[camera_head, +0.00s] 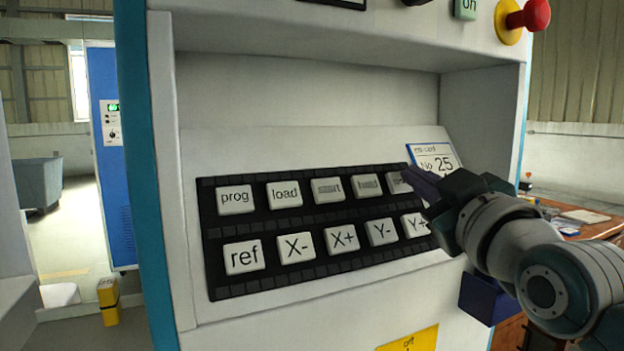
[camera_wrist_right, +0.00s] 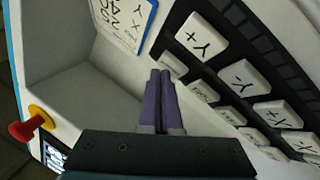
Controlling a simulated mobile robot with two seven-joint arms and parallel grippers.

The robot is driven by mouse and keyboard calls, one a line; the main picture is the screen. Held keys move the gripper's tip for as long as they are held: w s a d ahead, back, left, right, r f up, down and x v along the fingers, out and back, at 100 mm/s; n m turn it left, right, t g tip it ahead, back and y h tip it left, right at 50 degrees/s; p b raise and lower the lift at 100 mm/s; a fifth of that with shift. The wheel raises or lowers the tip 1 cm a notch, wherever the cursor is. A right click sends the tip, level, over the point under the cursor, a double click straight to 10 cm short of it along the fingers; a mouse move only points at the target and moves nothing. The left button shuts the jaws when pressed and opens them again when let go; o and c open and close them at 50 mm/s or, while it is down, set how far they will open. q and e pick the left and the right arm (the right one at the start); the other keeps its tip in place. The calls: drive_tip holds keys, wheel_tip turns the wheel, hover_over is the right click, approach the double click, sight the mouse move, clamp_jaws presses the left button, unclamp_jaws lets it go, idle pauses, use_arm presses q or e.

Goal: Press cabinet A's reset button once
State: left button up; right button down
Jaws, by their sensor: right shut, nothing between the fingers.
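The cabinet (camera_head: 300,90) has a sloped keypad (camera_head: 330,215) with two rows of pale buttons. The top row's rightmost button (camera_head: 398,182) is partly covered by my right gripper, and its label is not readable; it also shows in the wrist view (camera_wrist_right: 174,61). My right gripper (camera_head: 412,175) is shut and empty. Its purple fingertips (camera_wrist_right: 160,74) are right beside that button's edge in the wrist view; whether they touch it I cannot tell. My left gripper is out of view.
A paper card marked No 25 (camera_head: 434,160) is on the panel behind the gripper. The Y+ button (camera_head: 415,225) lies just below. A red knob (camera_head: 528,15) sticks out at the upper right. A cluttered table (camera_head: 590,225) stands to the right.

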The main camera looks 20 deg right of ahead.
drive_tip(key=shift+w+f, duration=0.2)
drive_tip(key=shift+w, duration=0.05)
drive_tip(key=shift+r, duration=0.1)
idle(0.5)
drive_tip(key=shift+s+r+p, duration=0.4)
drive_tip(key=shift+s+p, duration=0.1)
drive_tip(key=shift+p, duration=0.2)
drive_tip(key=shift+s, duration=0.15)
drive_tip(key=s+r+p, duration=0.1)
drive_tip(key=s+p, duration=0.1)
drive_tip(key=s+r+p, duration=0.2)
drive_tip(key=p, duration=0.1)
drive_tip(key=shift+d, duration=0.2)
drive_tip(key=shift+a+f, duration=0.1)
idle(0.3)
